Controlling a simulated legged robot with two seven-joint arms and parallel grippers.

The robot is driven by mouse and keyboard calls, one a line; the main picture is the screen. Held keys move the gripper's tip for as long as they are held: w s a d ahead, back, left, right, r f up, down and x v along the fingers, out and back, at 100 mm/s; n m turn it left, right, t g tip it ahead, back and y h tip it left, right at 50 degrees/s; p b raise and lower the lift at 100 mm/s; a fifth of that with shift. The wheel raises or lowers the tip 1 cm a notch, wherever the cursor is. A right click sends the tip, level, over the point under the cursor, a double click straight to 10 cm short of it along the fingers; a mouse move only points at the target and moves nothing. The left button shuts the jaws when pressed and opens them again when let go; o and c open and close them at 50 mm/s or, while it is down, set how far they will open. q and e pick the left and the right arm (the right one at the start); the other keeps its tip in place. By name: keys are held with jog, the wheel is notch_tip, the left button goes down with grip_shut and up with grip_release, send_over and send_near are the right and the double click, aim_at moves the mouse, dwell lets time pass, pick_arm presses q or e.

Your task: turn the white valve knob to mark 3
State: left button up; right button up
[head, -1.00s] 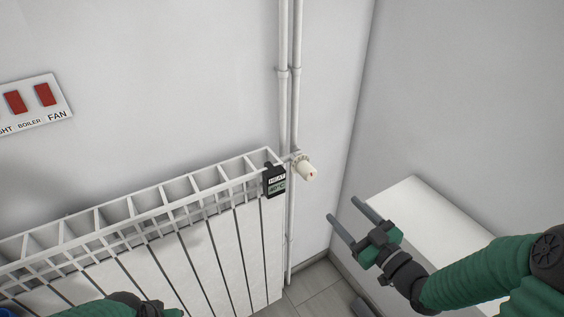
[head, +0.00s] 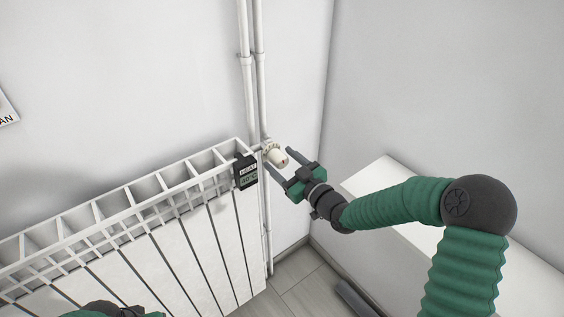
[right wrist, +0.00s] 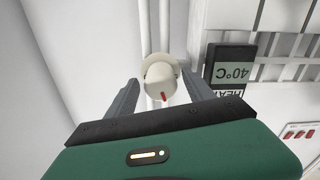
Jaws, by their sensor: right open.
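The white valve knob (head: 277,157) sits on the pipe at the radiator's top right corner. It also shows in the right wrist view (right wrist: 160,82), with a red mark on its face; no numbers are legible. My right gripper (head: 280,165) is open, its two fingers pointing at the knob. In the right wrist view the fingers (right wrist: 158,95) stand left and right of the knob, with gaps showing. I cannot tell whether the fingertips reach fully around it. Of my left arm, only a green and black part shows at the bottom left of the head view; its fingers are not visible.
The white radiator (head: 190,245) fills the lower left. A black display (head: 246,172) hangs at its end and reads 40°C in the wrist view (right wrist: 232,73). Vertical pipes (head: 252,80) run behind the knob. A white surface (head: 375,178) lies under my right arm by the wall.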

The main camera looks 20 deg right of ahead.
grip_shut()
jog(key=shift+m, duration=0.3)
dwell(0.3)
grip_release()
